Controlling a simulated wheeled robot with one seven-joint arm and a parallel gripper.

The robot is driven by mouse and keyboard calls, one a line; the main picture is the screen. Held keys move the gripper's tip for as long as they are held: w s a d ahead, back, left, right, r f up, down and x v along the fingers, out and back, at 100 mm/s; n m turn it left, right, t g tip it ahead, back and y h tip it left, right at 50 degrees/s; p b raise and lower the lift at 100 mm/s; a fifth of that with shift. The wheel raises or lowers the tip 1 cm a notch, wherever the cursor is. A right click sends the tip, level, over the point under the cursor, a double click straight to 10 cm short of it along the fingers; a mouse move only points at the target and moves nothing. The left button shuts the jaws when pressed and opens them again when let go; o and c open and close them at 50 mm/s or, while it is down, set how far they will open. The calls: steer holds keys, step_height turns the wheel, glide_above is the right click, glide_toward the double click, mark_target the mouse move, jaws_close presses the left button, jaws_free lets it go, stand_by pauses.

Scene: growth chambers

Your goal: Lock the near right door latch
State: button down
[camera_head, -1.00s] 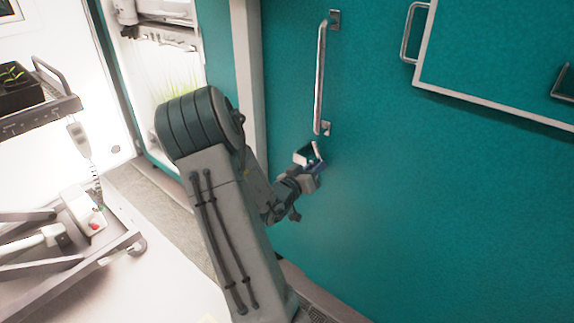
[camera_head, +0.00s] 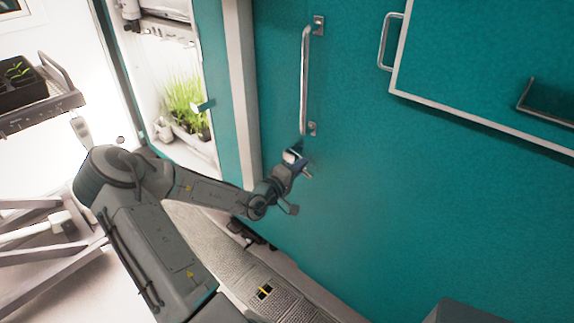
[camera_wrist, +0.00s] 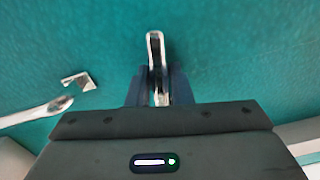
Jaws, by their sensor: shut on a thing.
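The teal door (camera_head: 400,200) fills the right of the head view, with a long metal bar handle (camera_head: 304,85) on it. Just below the handle's lower end is the small metal latch (camera_head: 290,156), largely hidden by my gripper in that view. My gripper (camera_head: 297,162) is at the latch, close to the door face. In the wrist view the latch lever (camera_wrist: 155,48) stands upright in the picture between the two dark fingers of my gripper (camera_wrist: 158,88), which are shut on it. Whether the latch is locked I cannot tell.
An open chamber with green grass-like plants (camera_head: 187,100) is left of the pale door frame (camera_head: 240,90). A cart with a plant tray (camera_head: 42,100) stands at far left. A white-edged teal panel (camera_head: 480,60) sits on the door at upper right. A grated floor strip (camera_head: 225,255) runs below.

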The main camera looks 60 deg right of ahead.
steer(key=shift+s+f+n, duration=0.1)
steer(key=shift+n, duration=1)
steer(key=c, duration=1.3)
jaws_free()
steer(key=shift+a, duration=0.1)
steer(key=v, duration=1.3)
steer(key=shift+a+f, duration=0.1)
steer(key=shift+a, duration=0.25)
